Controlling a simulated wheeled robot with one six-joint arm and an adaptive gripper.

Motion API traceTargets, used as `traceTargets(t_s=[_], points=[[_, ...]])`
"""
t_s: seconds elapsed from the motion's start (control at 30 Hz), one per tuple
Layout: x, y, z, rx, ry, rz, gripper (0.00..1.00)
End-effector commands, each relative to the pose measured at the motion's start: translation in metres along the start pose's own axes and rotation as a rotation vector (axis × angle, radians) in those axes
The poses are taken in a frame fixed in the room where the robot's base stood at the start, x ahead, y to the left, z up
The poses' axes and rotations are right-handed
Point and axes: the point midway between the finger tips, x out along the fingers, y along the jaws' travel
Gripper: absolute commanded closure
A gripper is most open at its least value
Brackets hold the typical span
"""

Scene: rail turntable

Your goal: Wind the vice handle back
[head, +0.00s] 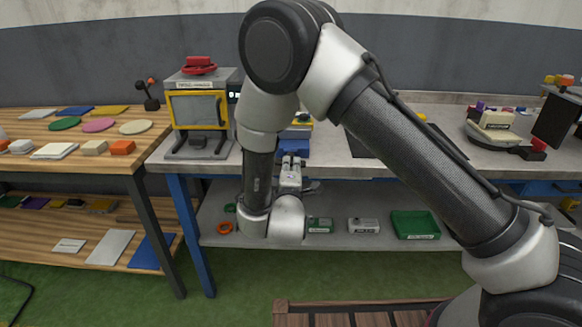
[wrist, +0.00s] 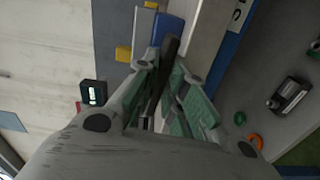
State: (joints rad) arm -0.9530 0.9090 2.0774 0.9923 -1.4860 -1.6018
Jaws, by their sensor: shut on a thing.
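The vice shows as a blue body (head: 294,147) at the front edge of the grey bench, partly behind my arm in the head view. Its blue part (wrist: 170,30) also shows at the top of the wrist view. The vice handle (wrist: 168,56) is a dark bar running between the green-padded fingers of my gripper (wrist: 164,78). My gripper is shut on this bar. In the head view my gripper (head: 290,172) is just below and in front of the vice, and the handle cannot be made out clearly there.
A yellow-framed machine (head: 198,108) stands left of the vice on the bench (head: 372,176). The lower shelf (head: 345,240) holds a green tray (head: 415,225), small boxes and an orange ring (head: 224,228). A wooden table (head: 85,165) stands at left.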

Motion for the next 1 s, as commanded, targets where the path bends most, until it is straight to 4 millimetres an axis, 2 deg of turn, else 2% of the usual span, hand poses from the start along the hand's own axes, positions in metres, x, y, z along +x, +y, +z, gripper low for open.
traceTargets(t_s=[0.07,0.1,0.2,0.57,0.67,1.0], points=[[-0.001,-0.003,0.002,-0.004,-0.002,-0.007,1.0],[-0.001,-0.003,0.002,-0.004,-0.002,-0.007,0.8],[-0.001,-0.002,0.001,-0.003,-0.001,-0.005,0.66],[-0.005,-0.001,0.0,-0.001,0.001,-0.003,0.66],[-0.019,-0.001,0.0,-0.002,0.002,-0.004,0.66],[-0.092,-0.001,-0.001,-0.003,0.004,-0.004,0.66]])
